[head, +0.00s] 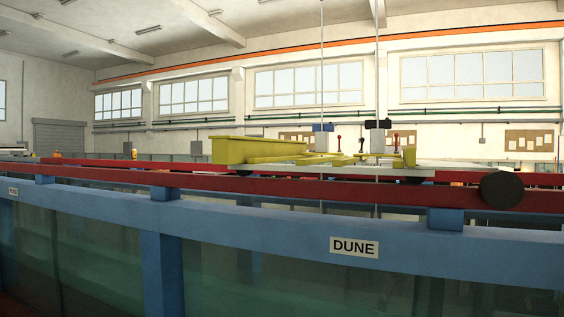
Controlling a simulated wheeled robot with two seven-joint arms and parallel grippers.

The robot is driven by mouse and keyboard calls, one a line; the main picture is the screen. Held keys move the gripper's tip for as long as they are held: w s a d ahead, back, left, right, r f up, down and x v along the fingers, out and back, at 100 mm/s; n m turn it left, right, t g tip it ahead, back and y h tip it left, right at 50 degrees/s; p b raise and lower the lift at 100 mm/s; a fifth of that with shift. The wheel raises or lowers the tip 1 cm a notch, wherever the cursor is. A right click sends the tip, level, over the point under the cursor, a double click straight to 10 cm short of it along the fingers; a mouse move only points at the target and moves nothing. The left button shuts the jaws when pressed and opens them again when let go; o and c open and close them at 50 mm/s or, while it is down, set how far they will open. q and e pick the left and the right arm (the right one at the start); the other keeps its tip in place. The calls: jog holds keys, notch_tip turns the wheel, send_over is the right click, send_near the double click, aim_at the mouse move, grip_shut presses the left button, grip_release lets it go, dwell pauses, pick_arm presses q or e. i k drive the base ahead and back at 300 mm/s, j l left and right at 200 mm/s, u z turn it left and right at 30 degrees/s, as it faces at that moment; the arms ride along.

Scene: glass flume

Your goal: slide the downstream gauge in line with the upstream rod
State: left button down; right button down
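A carriage (330,170) with a pale plate and yellow beams rests across the red rails of the flume. Two thin upright rods stand on it. The left rod (322,60) rises from a blue block (322,127). The right rod (377,70) rises from a black block (378,124) on a pale post, and a thin length continues below the carriage. The rods stand apart from each other in the picture. I cannot tell which is upstream or downstream. Neither of my grippers is in view.
Small levers with red knobs (339,140) stand on the carriage. A dark round disc (501,190) sits at the near red rail (250,184). The blue flume frame (260,228) with a "DUNE" label (354,247) and glass walls crosses the foreground.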

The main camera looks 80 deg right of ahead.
aim_at(377, 136)
jog(key=i+z, duration=0.1)
jog(key=z, duration=2.35)
